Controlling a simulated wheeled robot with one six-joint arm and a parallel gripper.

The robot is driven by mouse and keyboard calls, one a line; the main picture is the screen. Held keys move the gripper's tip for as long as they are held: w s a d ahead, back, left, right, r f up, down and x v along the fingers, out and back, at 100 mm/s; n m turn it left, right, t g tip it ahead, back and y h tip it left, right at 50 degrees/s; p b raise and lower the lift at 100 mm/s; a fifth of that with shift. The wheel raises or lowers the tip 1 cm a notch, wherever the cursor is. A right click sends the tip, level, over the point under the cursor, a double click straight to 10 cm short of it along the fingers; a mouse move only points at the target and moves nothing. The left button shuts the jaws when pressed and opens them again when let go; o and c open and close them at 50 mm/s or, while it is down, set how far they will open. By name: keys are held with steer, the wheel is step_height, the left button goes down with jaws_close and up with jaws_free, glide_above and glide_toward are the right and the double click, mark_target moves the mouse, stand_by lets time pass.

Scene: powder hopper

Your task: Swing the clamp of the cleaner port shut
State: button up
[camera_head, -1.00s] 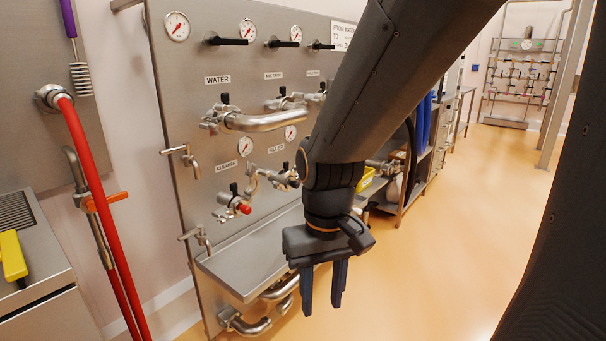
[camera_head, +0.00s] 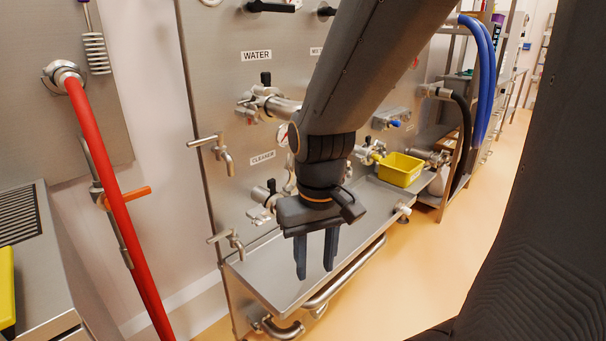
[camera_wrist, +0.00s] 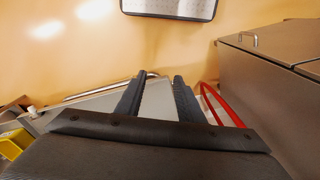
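The cleaner port (camera_head: 262,196) is on the steel panel under the CLEANER label (camera_head: 262,157) in the head view. It is a small steel fitting with a black handle. Its right part is hidden behind my gripper, and I cannot make out its clamp or how the clamp stands. My gripper (camera_head: 315,270) points down in front of the panel, over the steel drip shelf in the picture. Its two dark blue fingers are apart with nothing between them. The fingers also show in the wrist view (camera_wrist: 163,80), with the port out of sight there.
The drip shelf (camera_head: 262,280) juts out below the port, with pipes beneath it. A yellow bin (camera_head: 402,170) is at the shelf's right end. Taps (camera_head: 228,240) stick out on the left. A red hose (camera_head: 118,190) hangs at left. Floor is clear at right.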

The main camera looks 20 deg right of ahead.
steer(key=w+d+n+t+y+p, duration=0.3)
steer(key=w+d+n+t, duration=0.45)
steer(key=w, duration=0.55)
steer(key=w+d+n+t+y+p, duration=0.2)
steer(key=w+d+n+t+y, duration=0.15)
steer(key=w+d+t, duration=0.7)
steer(key=shift+n+g, duration=0.4)
steer(key=shift+g, duration=0.5)
steer(key=x, duration=0.3)
steer(key=d+b+x, duration=0.1)
steer(key=x, duration=0.2)
steer(key=b+x, duration=0.1)
steer(key=x, duration=0.3)
steer(key=shift+w+d+r, duration=0.2)
steer(key=shift+w+r, duration=0.05)
steer(key=shift+w, duration=0.1)
steer(key=shift+w+a+r, duration=0.1)
steer(key=shift+w+r, duration=0.1)
steer(key=shift+w, duration=0.05)
